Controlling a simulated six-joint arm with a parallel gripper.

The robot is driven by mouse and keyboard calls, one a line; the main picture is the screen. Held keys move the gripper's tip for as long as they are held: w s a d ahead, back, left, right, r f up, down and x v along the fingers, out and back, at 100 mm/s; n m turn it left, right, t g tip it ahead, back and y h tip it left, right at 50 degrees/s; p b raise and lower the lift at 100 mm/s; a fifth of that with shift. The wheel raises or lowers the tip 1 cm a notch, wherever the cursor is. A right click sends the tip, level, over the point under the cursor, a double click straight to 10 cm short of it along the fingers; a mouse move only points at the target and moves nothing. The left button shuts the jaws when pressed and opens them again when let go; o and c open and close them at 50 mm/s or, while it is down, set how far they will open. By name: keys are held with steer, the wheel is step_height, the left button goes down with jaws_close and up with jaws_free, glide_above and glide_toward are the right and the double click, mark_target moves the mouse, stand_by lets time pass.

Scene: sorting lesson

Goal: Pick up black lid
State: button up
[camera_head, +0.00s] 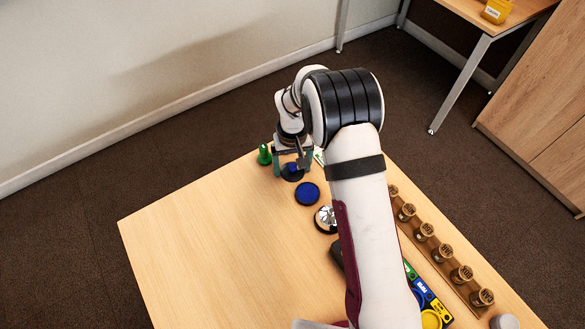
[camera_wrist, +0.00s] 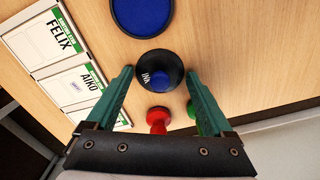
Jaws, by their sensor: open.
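The black lid (camera_wrist: 147,80) is round, with white lettering and a blue patch in its middle. It lies on the table near the far edge, and in the head view (camera_head: 291,175) it shows below my gripper (camera_head: 292,168). In the wrist view, my gripper (camera_wrist: 158,73) is open, with one green finger on each side of the lid. Nothing is held. A blue ink pad with a dark rim (camera_wrist: 143,14) lies beside the lid, also visible in the head view (camera_head: 307,193).
A red stamp (camera_wrist: 157,117) and a green stamp (camera_head: 264,155) stand close to the lid. Name cards (camera_wrist: 80,85) lie left in the wrist view. A silver-topped object (camera_head: 326,219) and a rack of several stamps (camera_head: 432,250) are nearer. The table's left side (camera_head: 215,245) is clear.

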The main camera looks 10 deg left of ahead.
mark_target(292, 166)
jaws_close()
stand_by(0.3)
steer(key=shift+r, duration=0.55)
step_height(292, 166, up, 3)
steer(key=shift+r, duration=0.1)
steer(key=s+d+r, duration=0.1)
steer(key=d+r, duration=0.5)
steer(key=d, duration=0.5)
steer(key=s+a+f, duration=0.1)
steer(key=a+f, duration=0.1)
steer(key=s+a+f, duration=0.4)
steer(key=shift+f, duration=1.05)
